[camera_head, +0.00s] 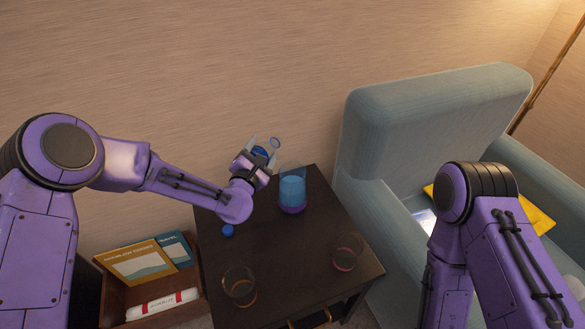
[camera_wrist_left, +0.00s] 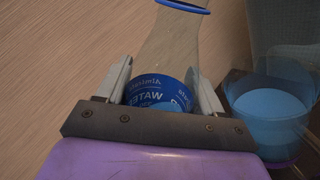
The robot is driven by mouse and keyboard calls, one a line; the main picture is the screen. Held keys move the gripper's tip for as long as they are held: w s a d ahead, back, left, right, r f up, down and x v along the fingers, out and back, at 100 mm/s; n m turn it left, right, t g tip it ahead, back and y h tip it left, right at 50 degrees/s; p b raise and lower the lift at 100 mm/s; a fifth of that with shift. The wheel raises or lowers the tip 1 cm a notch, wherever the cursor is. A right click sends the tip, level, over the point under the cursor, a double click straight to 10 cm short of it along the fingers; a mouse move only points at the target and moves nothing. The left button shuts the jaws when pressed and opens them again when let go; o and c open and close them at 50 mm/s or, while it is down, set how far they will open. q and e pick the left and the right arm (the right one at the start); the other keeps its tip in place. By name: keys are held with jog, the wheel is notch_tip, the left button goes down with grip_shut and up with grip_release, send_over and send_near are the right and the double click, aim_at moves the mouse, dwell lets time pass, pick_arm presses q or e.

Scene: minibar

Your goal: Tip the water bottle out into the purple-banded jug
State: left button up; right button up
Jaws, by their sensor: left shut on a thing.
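The purple-banded jug (camera_head: 292,192) stands upright at the back of the dark side table (camera_head: 313,243). Blue liquid fills much of it, above a purple base; the left wrist view also shows it (camera_wrist_left: 272,118), at the right. My left gripper (camera_head: 260,155) is shut on the water bottle (camera_head: 275,143), just left of the jug and above the table's back edge. In the left wrist view the clear bottle (camera_wrist_left: 168,60) has a blue label between the fingers and a blue ring at its neck. Its mouth end seems to lean somewhat right. My right gripper is out of view.
A blue cap (camera_head: 228,230) lies on the table's left. An amber-based glass (camera_head: 240,288) and a red-based glass (camera_head: 345,257) stand near the front. A low unit with books (camera_head: 143,264) is at left, a blue-grey armchair (camera_head: 430,115) at right, a wall behind.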

pick_arm(q)
jog(key=shift+a+f+m, duration=0.1)
jog(key=shift+f+m, duration=0.15)
jog(key=shift+m, duration=0.25)
jog(key=shift+a+f+m+b, duration=0.2)
jog(key=shift+f+m+b, duration=0.3)
jog(key=shift+f+b, duration=0.55)
jog(key=shift+w+a+f, duration=0.1)
jog(key=shift+w+f, duration=0.05)
jog(key=shift+f, duration=0.25)
jog(key=shift+m, duration=0.4)
jog(key=shift+a+f+m, duration=0.25)
jog(key=shift+m, duration=0.35)
jog(key=shift+a+r+m+y+p, duration=0.15)
jog(key=shift+r+m+y+p, duration=0.15)
jog(key=shift+r+m+p, duration=0.45)
jog(key=shift+d+r+m+p, duration=0.45)
jog(key=shift+r+m, duration=0.1)
jog(key=shift+m, duration=0.4)
jog(key=shift+r+m+p, duration=0.45)
jog(key=shift+r+m, duration=0.15)
jog(key=shift+m, duration=0.1)
jog(key=shift+d+r+m+y+p, duration=0.2)
jog(key=shift+r+m+y+p, duration=0.1)
jog(key=shift+r+m+p, duration=0.65)
dwell(1.7)
